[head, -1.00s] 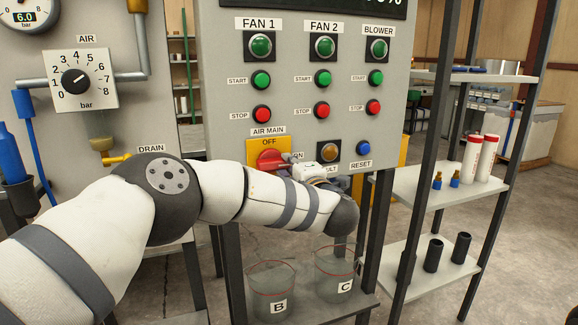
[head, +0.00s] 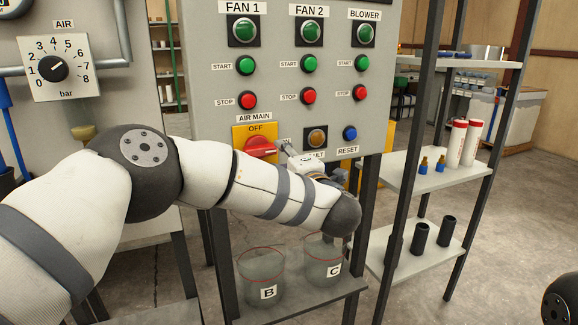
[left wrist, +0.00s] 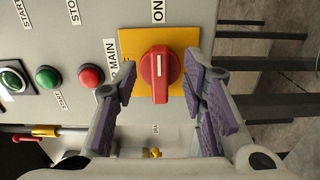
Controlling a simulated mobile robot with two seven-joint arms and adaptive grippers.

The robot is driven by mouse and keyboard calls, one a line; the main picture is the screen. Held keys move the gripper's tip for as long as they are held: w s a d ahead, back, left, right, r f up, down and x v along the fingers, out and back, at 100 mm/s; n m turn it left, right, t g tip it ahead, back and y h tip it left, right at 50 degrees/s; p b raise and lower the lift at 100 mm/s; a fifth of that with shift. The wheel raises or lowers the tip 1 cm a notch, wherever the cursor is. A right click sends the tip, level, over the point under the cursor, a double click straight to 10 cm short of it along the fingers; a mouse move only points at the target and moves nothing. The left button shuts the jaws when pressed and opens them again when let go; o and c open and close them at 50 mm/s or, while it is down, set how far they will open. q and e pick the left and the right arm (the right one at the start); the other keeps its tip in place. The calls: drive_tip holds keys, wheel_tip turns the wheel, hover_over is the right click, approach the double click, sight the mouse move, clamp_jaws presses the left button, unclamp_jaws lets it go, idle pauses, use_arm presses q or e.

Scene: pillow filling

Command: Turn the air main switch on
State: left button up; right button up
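The air main switch is a red rotary knob (head: 262,147) on a yellow plate (head: 241,130), low on the grey panel. OFF shows above it, and ON is partly hidden at its right. In the left wrist view the knob (left wrist: 160,76) has its white line pointing towards the ON label (left wrist: 157,10). My left gripper (head: 286,150) is at the right of the knob in the head view. In the left wrist view its purple-padded fingers (left wrist: 162,70) are spread, one on each side of the knob, with gaps visible. My right gripper is not in view.
Green and red buttons (head: 249,100) sit above the switch; an amber lamp (head: 317,138) and blue reset button (head: 350,133) are at its right. Bins B (head: 263,283) and C (head: 325,264) stand below. A shelf rack (head: 415,166) is at the right.

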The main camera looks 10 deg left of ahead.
use_arm(q)
drive_tip(key=v, duration=0.8)
drive_tip(key=s+d+f+m+g+h, duration=0.1)
drive_tip(key=s+f+m+h, duration=0.2)
drive_tip(key=f, duration=0.4)
drive_tip(key=s+f+m+h, duration=0.1)
drive_tip(key=f+m+h, duration=0.2)
drive_tip(key=f+m, duration=0.4)
drive_tip(key=s+d+f+m+g+h, duration=0.1)
drive_tip(key=s+f+m+h, duration=0.2)
drive_tip(key=f, duration=0.5)
drive_tip(key=s+a+f+m+g+h, duration=0.25)
drive_tip(key=s+f+m+g, duration=0.2)
drive_tip(key=s+f, duration=0.65)
drive_tip(key=s+a+f+m+g, duration=0.2)
drive_tip(key=s+a+f, duration=0.1)
drive_tip(key=s, duration=0.4)
drive_tip(key=s+a+f+m+g, duration=0.2)
drive_tip(key=s+f+g, duration=0.1)
drive_tip(key=s, duration=0.5)
drive_tip(key=s+a+m+g, duration=0.1)
drive_tip(key=s+a+g, duration=0.2)
drive_tip(key=s, duration=0.6)
drive_tip(key=s+a+r+m+g+y, duration=0.1)
drive_tip(key=s+a+g, duration=0.2)
drive_tip(key=s, duration=0.6)
drive_tip(key=shift+s+a+m, duration=0.25)
drive_tip(key=shift+a+m, duration=0.1)
drive_tip(key=shift+a, duration=0.25)
